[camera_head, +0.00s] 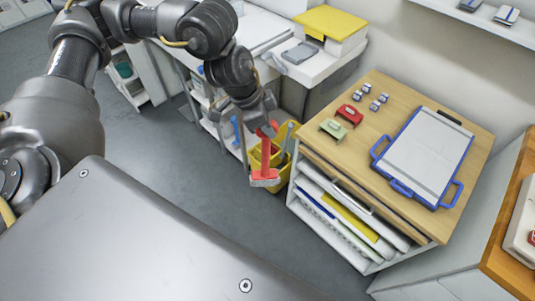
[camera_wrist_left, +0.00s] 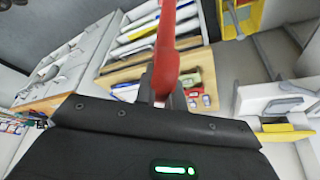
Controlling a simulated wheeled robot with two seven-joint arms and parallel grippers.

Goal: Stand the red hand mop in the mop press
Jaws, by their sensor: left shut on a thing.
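My left gripper (camera_head: 268,124) is shut on the red hand mop (camera_head: 265,158) near the top of its handle. The mop hangs roughly upright with its pale-edged head at the bottom. In the left wrist view the red handle (camera_wrist_left: 166,55) runs up from between the fingers. The yellow mop press (camera_head: 281,134) is behind the mop in the head view, beside the shelf unit. The mop covers part of the press, so I cannot tell whether they touch. A yellow part at the top right of the wrist view (camera_wrist_left: 243,14) seems to be the press.
A wooden-topped shelf unit (camera_head: 400,110) stands right of the press, with a blue-framed board (camera_head: 425,155), a red and a green item on top. A white bench with a yellow-lidded box (camera_head: 330,22) is behind. Grey floor (camera_head: 225,185) is clear in front.

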